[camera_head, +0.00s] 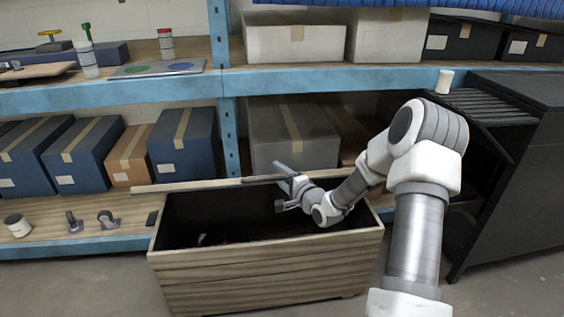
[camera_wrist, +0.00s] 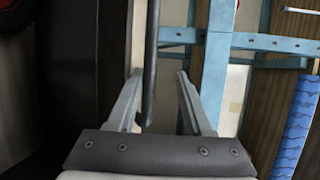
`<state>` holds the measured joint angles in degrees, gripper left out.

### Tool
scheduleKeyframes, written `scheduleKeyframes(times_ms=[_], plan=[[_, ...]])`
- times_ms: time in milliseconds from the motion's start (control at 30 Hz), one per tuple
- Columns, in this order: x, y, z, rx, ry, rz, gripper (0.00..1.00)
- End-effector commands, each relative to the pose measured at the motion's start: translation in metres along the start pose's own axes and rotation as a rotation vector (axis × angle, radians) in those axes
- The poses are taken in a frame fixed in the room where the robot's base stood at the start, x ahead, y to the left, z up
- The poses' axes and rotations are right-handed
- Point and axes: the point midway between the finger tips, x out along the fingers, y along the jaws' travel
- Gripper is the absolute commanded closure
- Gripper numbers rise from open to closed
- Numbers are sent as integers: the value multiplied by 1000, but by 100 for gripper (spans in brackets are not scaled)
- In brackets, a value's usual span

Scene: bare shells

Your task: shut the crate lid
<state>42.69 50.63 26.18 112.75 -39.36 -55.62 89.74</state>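The wooden crate (camera_head: 265,268) stands on the floor in front of the shelves, with its top open and its inside dark. Its lid (camera_head: 185,186) is raised at the back and shows nearly edge-on as a thin wooden strip. A dark bar (camera_head: 262,182), which looks like the lid's handle, runs along that edge. My gripper (camera_head: 279,179) is at this bar, above the crate opening. In the wrist view the bar (camera_wrist: 150,62) lies between my open fingers (camera_wrist: 160,75), nearer the left one. I cannot tell whether it touches that finger.
A blue-framed shelf rack (camera_head: 120,92) with boxes stands close behind the crate. A black cabinet (camera_head: 528,185) stands to the right. The floor to the crate's left is clear.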

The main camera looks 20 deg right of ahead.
Motion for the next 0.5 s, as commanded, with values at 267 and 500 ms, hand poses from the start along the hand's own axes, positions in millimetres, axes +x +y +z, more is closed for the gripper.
scheduleKeyframes(times_ms=[267,500], plan=[[7,-18,6,-1,0,-4,53],[7,-19,7,-1,1,-4,53]])
